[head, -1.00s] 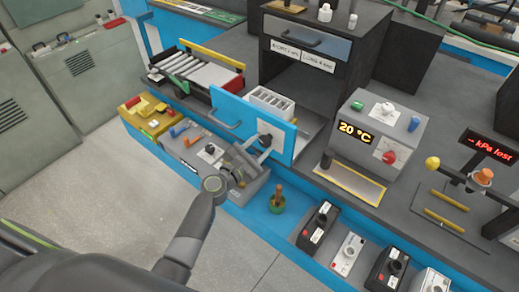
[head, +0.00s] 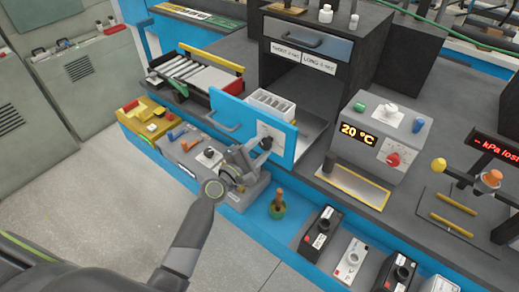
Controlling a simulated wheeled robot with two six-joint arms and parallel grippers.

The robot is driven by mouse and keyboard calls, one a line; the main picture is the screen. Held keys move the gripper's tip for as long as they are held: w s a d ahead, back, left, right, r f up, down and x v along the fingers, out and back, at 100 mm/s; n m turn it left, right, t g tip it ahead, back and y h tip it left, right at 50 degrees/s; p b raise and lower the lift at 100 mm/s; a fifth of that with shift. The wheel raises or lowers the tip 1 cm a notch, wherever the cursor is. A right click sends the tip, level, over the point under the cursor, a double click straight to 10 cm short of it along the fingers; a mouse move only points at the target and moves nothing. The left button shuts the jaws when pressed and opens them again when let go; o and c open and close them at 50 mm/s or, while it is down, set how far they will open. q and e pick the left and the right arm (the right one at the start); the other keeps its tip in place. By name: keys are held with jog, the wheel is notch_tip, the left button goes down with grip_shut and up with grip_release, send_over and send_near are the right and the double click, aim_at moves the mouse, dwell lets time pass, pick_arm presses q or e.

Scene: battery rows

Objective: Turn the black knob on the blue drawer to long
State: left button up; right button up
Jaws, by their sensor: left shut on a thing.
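The blue drawer (head: 227,108) is pulled out of the dark cabinet, its front facing me, with a grey bar handle (head: 226,126) on its left part. The black knob (head: 266,143) is on the right part of the drawer front, over a pale label plate (head: 272,131). My left gripper (head: 259,149) is at the knob, shut on it, and its fingers partly hide it. The knob's pointer and the label's marks are too small to read. My right gripper is not in view.
A grey box with a "20 °C" display (head: 358,134) stands right of the drawer. A green holder with an orange-brown tool (head: 278,207) stands below. Small black and white boxes (head: 350,260) line the front ledge. A roller tray (head: 190,75) lies left.

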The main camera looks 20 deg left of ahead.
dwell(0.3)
pick_arm(q)
jog(key=o, duration=1)
jog(key=shift+b+v, duration=1.75)
jog(key=shift+v, duration=7)
